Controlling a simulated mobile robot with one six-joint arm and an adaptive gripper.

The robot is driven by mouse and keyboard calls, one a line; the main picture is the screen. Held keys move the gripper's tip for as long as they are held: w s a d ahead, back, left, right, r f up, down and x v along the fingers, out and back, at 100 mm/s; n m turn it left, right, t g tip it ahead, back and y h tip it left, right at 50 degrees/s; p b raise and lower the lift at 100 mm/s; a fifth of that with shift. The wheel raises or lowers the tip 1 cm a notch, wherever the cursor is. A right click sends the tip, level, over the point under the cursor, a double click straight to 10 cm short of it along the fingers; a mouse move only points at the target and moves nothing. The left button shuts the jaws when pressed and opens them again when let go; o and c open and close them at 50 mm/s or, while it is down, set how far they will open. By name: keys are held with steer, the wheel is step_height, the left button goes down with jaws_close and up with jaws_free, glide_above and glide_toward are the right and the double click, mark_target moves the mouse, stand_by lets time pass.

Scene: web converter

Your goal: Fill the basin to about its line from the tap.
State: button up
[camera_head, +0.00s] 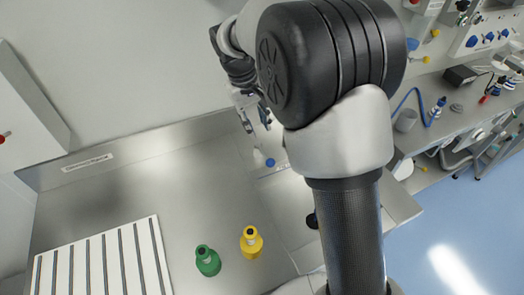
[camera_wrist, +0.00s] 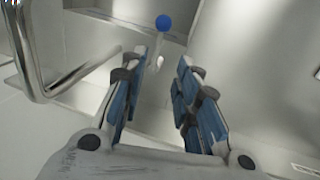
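The tap's blue round knob (camera_head: 270,162) on a pale lever shows at the sink edge in the head view. In the wrist view the blue knob (camera_wrist: 163,22) is just beyond and between my fingertips, apart from them. A curved chrome pipe (camera_wrist: 38,75), seemingly the tap's spout, is at the left there. My gripper (camera_head: 254,112) is above and behind the knob. In the wrist view my gripper (camera_wrist: 160,62) is open, with nothing between its blue-padded fingers. The sunken basin (camera_head: 282,205) is partly hidden by my arm. Its fill line and any water cannot be made out.
A green bottle (camera_head: 208,261) and a yellow bottle (camera_head: 251,242) stand left of the basin on the steel counter (camera_head: 150,195). A white slotted rack (camera_head: 105,262) lies at the front left. A wall rises behind. Another bench (camera_head: 445,110) with lab items is at right.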

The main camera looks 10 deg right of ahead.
mark_target(266, 156)
steer(key=d+f+b, duration=0.1)
steer(key=f, duration=0.4)
steer(key=d+f+b, duration=0.1)
steer(key=f, duration=0.4)
steer(key=d+f+b, duration=0.1)
steer(key=f+b, duration=0.1)
steer(key=f, duration=0.3)
steer(key=shift+w+f, duration=0.1)
steer(key=shift+w, duration=0.3)
jaws_close()
